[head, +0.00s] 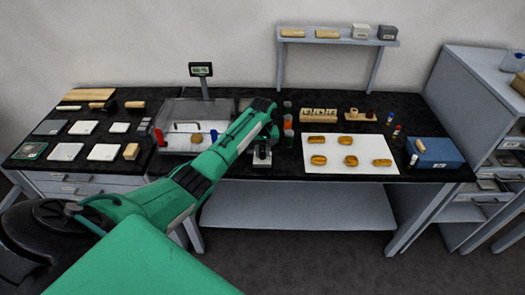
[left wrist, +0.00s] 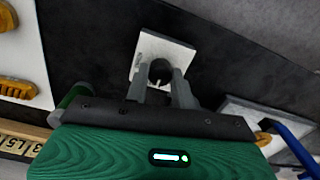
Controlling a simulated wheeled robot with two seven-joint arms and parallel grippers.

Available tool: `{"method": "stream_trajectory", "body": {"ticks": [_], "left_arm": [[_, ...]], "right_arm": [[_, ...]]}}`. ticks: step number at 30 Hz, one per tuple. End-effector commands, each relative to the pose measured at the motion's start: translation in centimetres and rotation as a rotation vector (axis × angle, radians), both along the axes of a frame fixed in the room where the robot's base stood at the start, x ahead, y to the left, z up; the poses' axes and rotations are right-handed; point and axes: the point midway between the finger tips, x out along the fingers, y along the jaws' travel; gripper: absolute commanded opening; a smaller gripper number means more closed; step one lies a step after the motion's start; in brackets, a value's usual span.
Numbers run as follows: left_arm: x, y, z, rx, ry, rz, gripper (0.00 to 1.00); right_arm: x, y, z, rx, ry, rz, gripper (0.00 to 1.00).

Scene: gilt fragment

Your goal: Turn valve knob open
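The valve has a pale square base plate (head: 262,164) on the black bench, left of the white sheet. In the left wrist view its base plate (left wrist: 178,50) shows at the top middle, with the dark round knob (left wrist: 160,72) on it. My left gripper (head: 262,142) reaches down over the valve and hides much of it in the head view. In the left wrist view, the two grey fingers of the left gripper (left wrist: 160,80) stand apart, one on either side of the knob. I cannot tell whether they touch it. My right gripper is not in view.
Right of the valve lies a white sheet (head: 365,163) with several yellow-brown pieces. Bottles (head: 288,135) stand close beside my gripper. A grey tray (head: 170,141) and a scale display (head: 201,70) are to the left. A blue box (head: 437,154) sits at the bench's right end.

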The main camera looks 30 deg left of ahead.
Motion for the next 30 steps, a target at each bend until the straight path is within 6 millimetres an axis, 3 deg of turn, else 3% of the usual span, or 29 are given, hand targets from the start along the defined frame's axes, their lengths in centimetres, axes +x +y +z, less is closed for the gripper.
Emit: {"method": "stream_trajectory", "body": {"ticks": [14,30], "left_arm": [[0.0,0.0,0.3,0.0,0.002,-0.145,0.02],[0.1,0.0,0.3,0.0,0.0,-0.64,0.02]], "right_arm": [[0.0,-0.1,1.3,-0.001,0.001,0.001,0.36],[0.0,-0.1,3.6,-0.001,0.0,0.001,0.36]]}}
